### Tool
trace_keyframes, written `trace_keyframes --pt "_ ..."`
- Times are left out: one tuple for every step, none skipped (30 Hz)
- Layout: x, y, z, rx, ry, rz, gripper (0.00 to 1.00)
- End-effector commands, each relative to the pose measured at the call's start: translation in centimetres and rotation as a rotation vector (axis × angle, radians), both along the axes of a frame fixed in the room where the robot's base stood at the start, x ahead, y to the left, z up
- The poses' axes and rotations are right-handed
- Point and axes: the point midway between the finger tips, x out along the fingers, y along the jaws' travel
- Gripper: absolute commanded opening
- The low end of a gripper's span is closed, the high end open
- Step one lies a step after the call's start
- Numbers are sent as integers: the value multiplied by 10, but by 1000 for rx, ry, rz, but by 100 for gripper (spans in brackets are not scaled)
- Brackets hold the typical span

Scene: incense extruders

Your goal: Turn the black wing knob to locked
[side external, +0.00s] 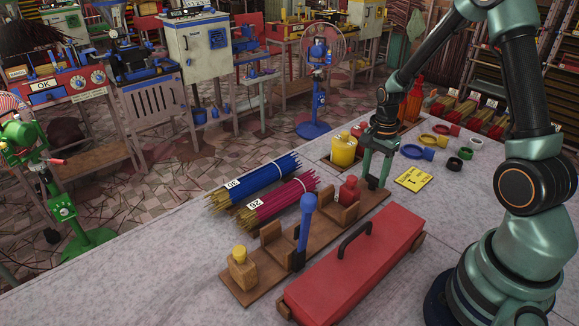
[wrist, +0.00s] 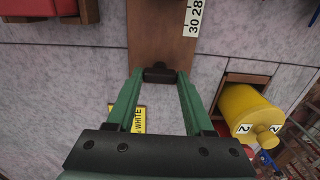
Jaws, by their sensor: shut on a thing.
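In the wrist view the black wing knob (wrist: 160,74) sits at the end of a brown wooden board (wrist: 155,35). It is a short dark bar lying crosswise between my green fingertips. My gripper (wrist: 161,76) is shut on it, one finger at each end. In the side view my gripper (side external: 377,183) points down at the far right end of the same board (side external: 330,234), and the knob cannot be made out there. I cannot tell from either view which mark the knob points to.
A blue-handled lever (side external: 306,215), a red bottle (side external: 348,190) and a yellow-capped block (side external: 242,268) stand along the board. A long red box (side external: 355,262) lies in front. A yellow canister (side external: 343,150) stands just behind my gripper. A yellow card (side external: 413,178) lies to its right.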

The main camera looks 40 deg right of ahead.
Motion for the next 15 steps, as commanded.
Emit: trace_keyframes --pt "1 -2 1 -2 -4 -7 0" --pt "1 -2 1 -2 -4 -7 0" --pt "1 -2 1 -2 -4 -7 0" --pt "1 -2 1 -2 -4 -7 0" --pt "1 -2 1 -2 -4 -7 0" --pt "1 -2 1 -2 -4 -7 0" --pt "1 -2 1 -2 -4 -7 56" --pt "1 -2 1 -2 -4 -6 68" --pt "1 -2 1 -2 -4 -6 82" --pt "1 -2 1 -2 -4 -5 82" --pt "1 -2 1 -1 -3 -5 82" --pt "1 -2 1 -1 -3 -4 82" --pt "0 -1 1 -1 -3 -4 82" --pt "0 -1 1 -1 -2 -3 82" --pt "0 -1 1 -1 -2 -3 82"
